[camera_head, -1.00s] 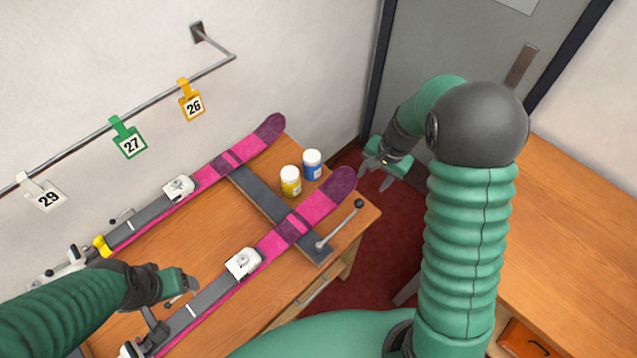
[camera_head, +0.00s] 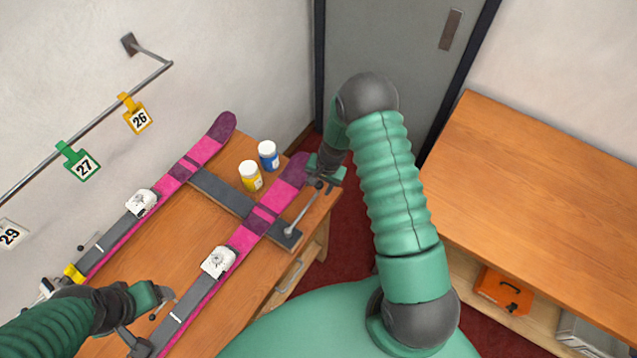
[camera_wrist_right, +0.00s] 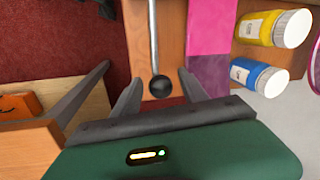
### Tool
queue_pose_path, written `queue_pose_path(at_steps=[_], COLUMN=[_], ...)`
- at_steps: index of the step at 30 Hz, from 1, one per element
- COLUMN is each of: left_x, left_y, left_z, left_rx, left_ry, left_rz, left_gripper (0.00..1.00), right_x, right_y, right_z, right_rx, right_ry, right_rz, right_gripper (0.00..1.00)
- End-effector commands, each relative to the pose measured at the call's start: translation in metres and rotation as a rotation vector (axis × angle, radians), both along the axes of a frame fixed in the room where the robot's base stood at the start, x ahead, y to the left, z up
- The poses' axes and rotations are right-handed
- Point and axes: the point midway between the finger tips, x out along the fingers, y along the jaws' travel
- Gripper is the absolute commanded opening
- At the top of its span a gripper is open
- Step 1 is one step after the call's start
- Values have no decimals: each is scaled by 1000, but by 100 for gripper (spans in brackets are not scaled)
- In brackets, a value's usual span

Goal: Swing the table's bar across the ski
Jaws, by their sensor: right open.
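The bar (camera_head: 301,212) is a thin metal rod with a black ball knob, pivoted at the near end of a dark crosspiece (camera_head: 228,195). It lies beside the nearer pink-and-grey ski (camera_head: 261,218), to the right of its tip, not across it. My right gripper (camera_head: 321,183) is at the knob end. In the right wrist view, the open fingers (camera_wrist_right: 159,78) stand on either side of the knob (camera_wrist_right: 160,87), with gaps visible. The ski's pink part (camera_wrist_right: 208,30) shows right of the bar there. My left gripper (camera_head: 164,305) is beside the nearer ski; its jaws are unclear.
A second ski (camera_head: 168,184) lies farther back on the table. A yellow bottle (camera_head: 251,177) and a blue bottle (camera_head: 268,157) stand between the ski tips. A wooden bench (camera_head: 540,190) is at right, with an orange case (camera_head: 503,291) below.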

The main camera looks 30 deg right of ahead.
Motion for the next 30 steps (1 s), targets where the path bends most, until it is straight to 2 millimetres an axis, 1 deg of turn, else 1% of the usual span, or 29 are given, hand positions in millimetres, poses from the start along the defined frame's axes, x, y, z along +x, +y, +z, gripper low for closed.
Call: queue_pose_path(at_steps=[5, 17, 30], left_x=[0, 0, 0], left_y=[0, 0, 0], left_z=[0, 0, 0], left_rx=[0, 0, 0], left_ry=[0, 0, 0], left_rz=[0, 0, 0], left_gripper=[74, 74, 74], right_x=[1, 0, 0], right_y=[0, 0, 1], right_z=[-1, 0, 1], right_rx=[0, 0, 0], right_ry=[0, 0, -1], right_rz=[1, 1, 2], right_gripper=[51, 0, 0])
